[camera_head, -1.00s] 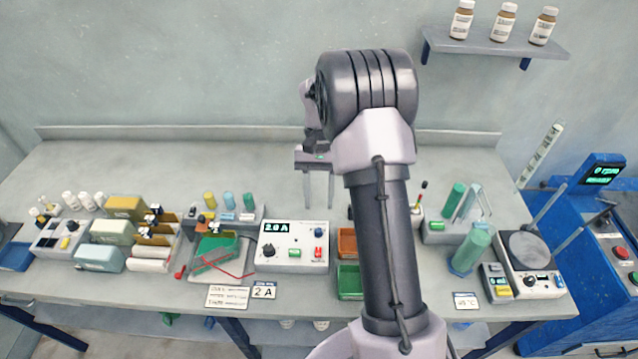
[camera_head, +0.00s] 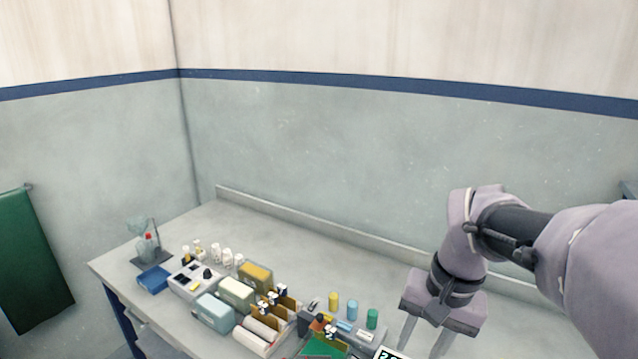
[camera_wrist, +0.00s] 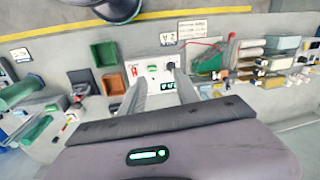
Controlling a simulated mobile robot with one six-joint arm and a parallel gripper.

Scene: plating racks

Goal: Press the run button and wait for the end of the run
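The white power supply box (camera_wrist: 127,78) lies ahead of my gripper in the wrist view, seen upside down. It has a red switch (camera_wrist: 134,69), a small green button-like spot (camera_wrist: 152,68), a dark knob (camera_wrist: 173,62) and a lit display (camera_wrist: 168,86). I cannot tell which control is the run button. My gripper (camera_wrist: 160,78) is open and empty. Its two fingers stand apart in front of the box and hide part of it; contact is not visible. In the head view, my gripper (camera_head: 424,342) is at lower right, and only the display's edge (camera_head: 389,354) shows.
Orange (camera_wrist: 104,54) and green (camera_wrist: 114,83) bins stand left of the box in the wrist view. A green board with red wires (camera_wrist: 209,60) is on its right. In the head view, jars and boxes crowd the front of the bench (camera_head: 300,238); its back strip is clear.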

